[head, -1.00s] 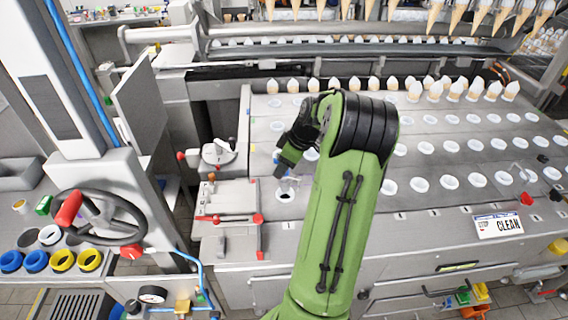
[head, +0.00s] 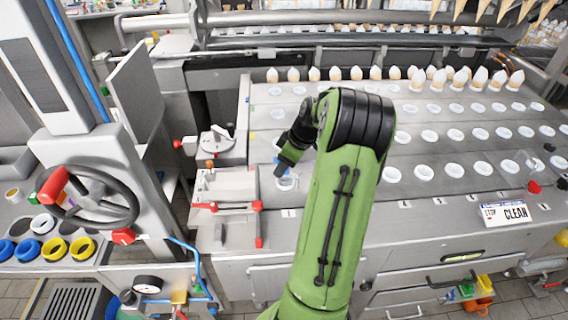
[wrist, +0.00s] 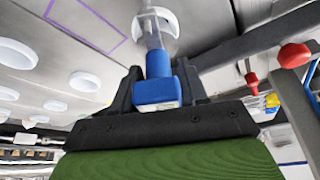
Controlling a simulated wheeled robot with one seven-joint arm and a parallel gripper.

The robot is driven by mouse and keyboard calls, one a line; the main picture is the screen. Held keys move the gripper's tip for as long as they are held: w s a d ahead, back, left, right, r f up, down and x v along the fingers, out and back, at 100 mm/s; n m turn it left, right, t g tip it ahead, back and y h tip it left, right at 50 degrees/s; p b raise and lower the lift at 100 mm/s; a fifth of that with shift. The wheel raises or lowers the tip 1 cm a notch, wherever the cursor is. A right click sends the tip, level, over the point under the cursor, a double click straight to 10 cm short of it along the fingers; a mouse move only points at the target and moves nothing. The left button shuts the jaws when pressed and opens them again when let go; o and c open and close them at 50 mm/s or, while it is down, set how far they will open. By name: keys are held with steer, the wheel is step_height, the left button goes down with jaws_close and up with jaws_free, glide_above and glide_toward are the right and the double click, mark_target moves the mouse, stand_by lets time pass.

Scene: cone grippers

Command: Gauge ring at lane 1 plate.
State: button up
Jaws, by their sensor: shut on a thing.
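My gripper (wrist: 155,95) is shut on a blue-handled gauge (wrist: 157,92). Its clear shaft runs from the blue block to a pale, see-through round end in the wrist view. In the head view the gauge (head: 287,183) is at the near-left hole of the plate (head: 268,200), by the lane label 1. The round end covers that hole. I cannot tell whether it is seated in it or just above. Blue rings (head: 25,250) and yellow rings (head: 83,248) sit on the bench at the left.
A red-knobbed clamp fixture (head: 225,200) stands close left of my gripper. White-rimmed holes run across the plate to the right. White-tipped cones (head: 355,73) stand in the back row. A CLEAN sign (head: 506,213) is at the front right. A handwheel (head: 90,205) is at the left.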

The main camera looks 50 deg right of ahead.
steer(key=o, duration=1.3)
steer(key=p+v, duration=0.4)
steer(key=v, duration=1.1)
steer(key=shift+s+r, duration=0.15)
steer(key=shift+r, duration=0.25)
